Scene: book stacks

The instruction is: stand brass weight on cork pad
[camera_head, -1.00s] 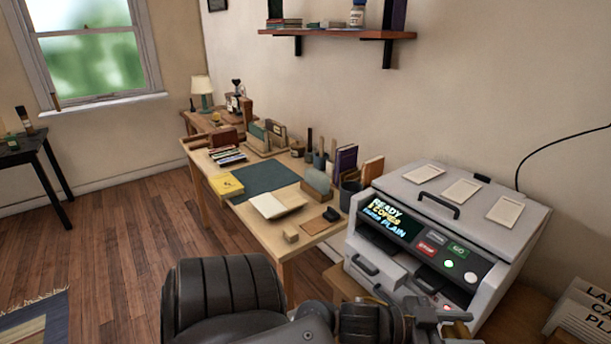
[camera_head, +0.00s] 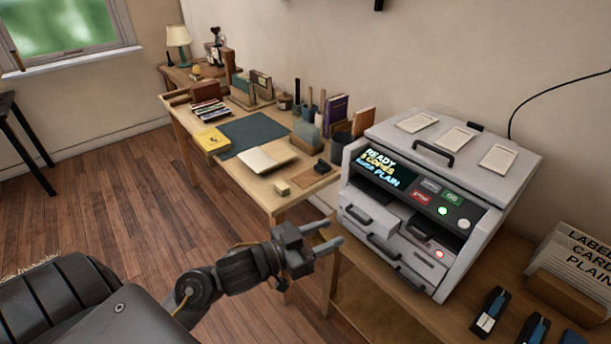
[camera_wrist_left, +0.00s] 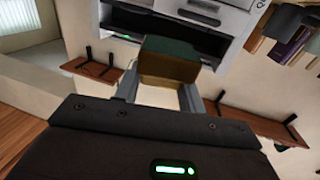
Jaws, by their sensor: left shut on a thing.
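My left gripper (camera_head: 328,238) reaches in from the lower left, in front of the printer and right of the desk's near corner. In the left wrist view, its fingers are shut on a brownish-gold block with a dark green face (camera_wrist_left: 168,64), which looks like the brass weight. The head view does not show this block clearly between the fingers. A flat brown pad (camera_head: 308,179), likely the cork pad, lies at the desk's near right end, apart from the gripper. A small dark object (camera_head: 321,167) is at its back edge. My right gripper is out of view.
The desk (camera_head: 268,203) holds an open book (camera_head: 266,159), a small pale block (camera_head: 282,188), a dark green mat (camera_head: 253,133) and upright books. The grey printer (camera_head: 441,170) stands close right of the gripper. A card box (camera_head: 575,265) stands farther right.

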